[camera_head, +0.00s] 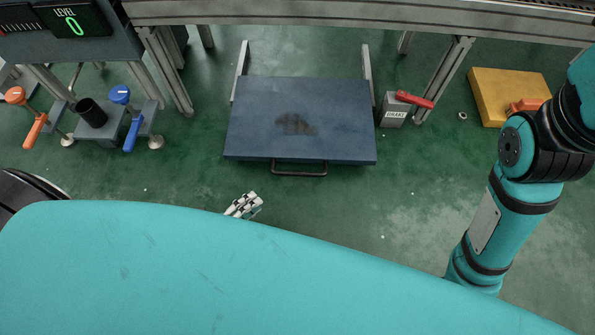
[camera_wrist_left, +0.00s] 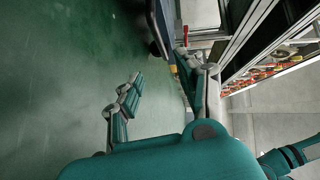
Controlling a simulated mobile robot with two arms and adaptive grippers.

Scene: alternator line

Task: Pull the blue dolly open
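The blue dolly (camera_head: 300,105) is a flat dark blue platform on the green floor, with a dark smudge on top. Its dark bar handle (camera_head: 299,173) sticks out from the near edge. My left gripper (camera_head: 243,206) shows only by its pale fingertips, in front of the dolly's near edge and left of the handle, apart from it. The rest is hidden behind my teal arm. In the left wrist view my left gripper (camera_wrist_left: 158,68) has its fingers spread with nothing between them. A blue edge, apparently the dolly (camera_wrist_left: 160,24), lies beyond.
A grey brake box (camera_head: 394,112) with a red lever (camera_head: 414,100) stands right of the dolly. A yellow block (camera_head: 508,96) lies farther right. Orange and blue hand levers (camera_head: 131,132) are at the left. Frame legs flank the dolly; floor in front is clear.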

